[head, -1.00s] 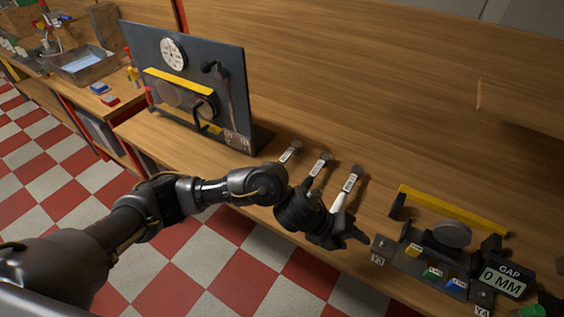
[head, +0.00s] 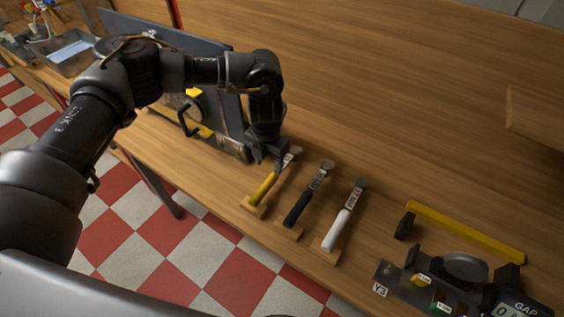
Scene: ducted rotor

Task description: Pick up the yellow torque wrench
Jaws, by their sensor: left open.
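The yellow torque wrench (head: 264,188) lies on the wooden bench, its handle toward the front edge on a small wooden rest. It is the leftmost of three wrenches. My left gripper (head: 279,163) is open, pointing down close by the wrench's upper part, near its metal head. Whether the fingers touch or straddle the wrench cannot be told. My right gripper is not in view.
A black-handled wrench (head: 297,209) and a white-handled wrench (head: 339,229) lie to the right. A fixture with a yellow bar (head: 465,232) stands further right. A dark upright panel (head: 168,33) stands behind my left arm.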

